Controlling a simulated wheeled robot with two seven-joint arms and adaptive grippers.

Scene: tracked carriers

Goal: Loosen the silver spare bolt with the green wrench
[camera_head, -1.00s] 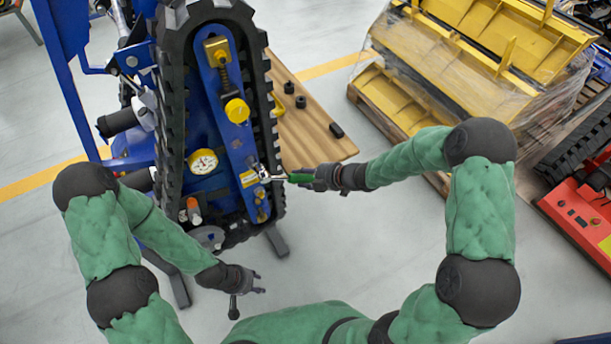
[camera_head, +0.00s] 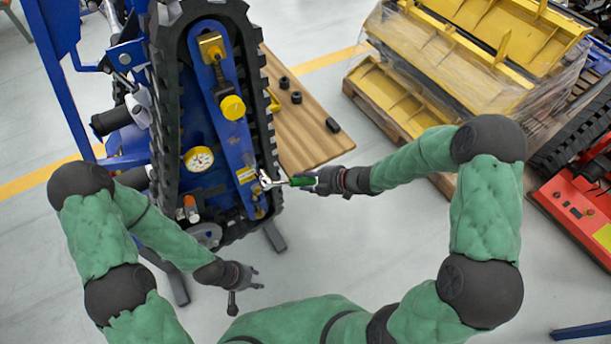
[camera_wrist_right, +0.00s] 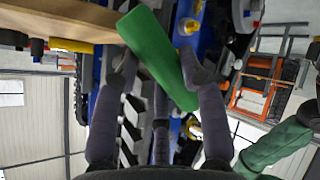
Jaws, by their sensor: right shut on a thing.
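The green wrench has a silver head and shaft (camera_head: 270,180) and a green handle (camera_head: 303,180). My right gripper (camera_head: 325,180) is shut on the handle. In the right wrist view the green handle (camera_wrist_right: 158,58) lies slanted between the fingers. The silver head is at the right edge of the blue arm, beside the yellow label. I cannot tell whether it touches a bolt; the silver spare bolt is too small to make out for sure there. My left gripper (camera_head: 250,280) is empty with its fingers apart, below the track and clear of it.
Yellow frames (camera_head: 450,60) stand on a pallet at upper right. Floor below is clear.

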